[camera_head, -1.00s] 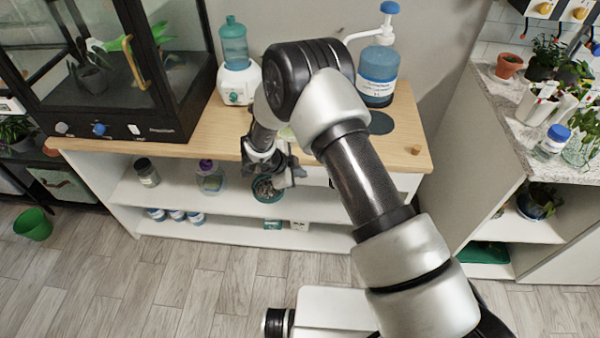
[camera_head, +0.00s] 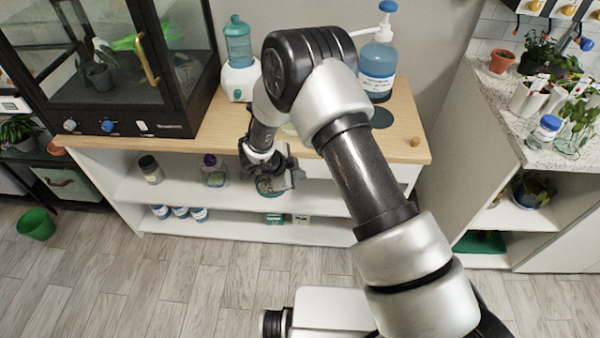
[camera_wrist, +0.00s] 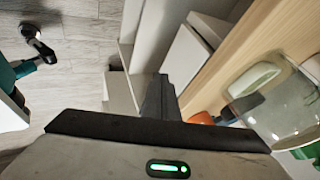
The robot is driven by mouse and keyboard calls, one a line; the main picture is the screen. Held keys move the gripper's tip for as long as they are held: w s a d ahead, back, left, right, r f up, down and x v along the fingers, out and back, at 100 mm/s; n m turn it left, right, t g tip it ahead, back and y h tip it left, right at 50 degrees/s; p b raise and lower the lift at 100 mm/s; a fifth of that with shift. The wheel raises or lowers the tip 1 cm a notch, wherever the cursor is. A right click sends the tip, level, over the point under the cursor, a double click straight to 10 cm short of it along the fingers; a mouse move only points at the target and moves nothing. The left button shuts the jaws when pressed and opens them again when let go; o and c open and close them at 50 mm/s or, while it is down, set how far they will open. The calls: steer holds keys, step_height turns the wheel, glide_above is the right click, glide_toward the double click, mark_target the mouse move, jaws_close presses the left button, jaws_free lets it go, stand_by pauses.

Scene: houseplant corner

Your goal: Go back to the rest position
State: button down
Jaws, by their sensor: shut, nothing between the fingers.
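My gripper (camera_head: 290,180) hangs in front of the wooden-topped shelf unit, below the level of its top. It partly hides a teal bowl (camera_head: 264,190) on the upper shelf. In the wrist view its dark fingertips (camera_wrist: 160,98) are together with nothing held between them. My arm is bent, with its elbow raised in front of the wooden top (camera_head: 405,140).
A teal bottle on a white base (camera_head: 238,60) and a blue pump bottle (camera_head: 378,72) stand on the top, beside a glass case (camera_head: 110,60). A glass vessel (camera_wrist: 275,105) shows right of the fingers. A green bucket (camera_head: 36,224) stands on the floor.

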steer(key=v, duration=0.7)
steer(key=w+a+r+n+t+y+p, duration=0.1)
steer(key=w+r+n+t+y+p, duration=0.2)
steer(key=r, duration=1.1)
steer(key=w+r+n+t+y+p, duration=0.1)
steer(key=w+r+n+y+p, duration=0.2)
steer(key=r, duration=1)
steer(key=s+d+r+n+y, duration=0.2)
steer(key=s+r+n, duration=0.15)
steer(key=r, duration=0.75)
steer(key=s+d+r+n+g+p, duration=0.25)
steer(key=s+d+r+n, duration=0.4)
steer(key=s, duration=0.55)
steer(key=s+d+g+h+p, duration=0.1)
steer(key=s+d+h+p, duration=0.1)
steer(key=s+d, duration=1.2)
steer(key=shift+s+r+n+g+h+p, duration=0.3)
steer(key=shift+s+r+n+g+h, duration=0.1)
steer(key=shift+s+h, duration=0.4)
steer(key=shift+s, duration=0.1)
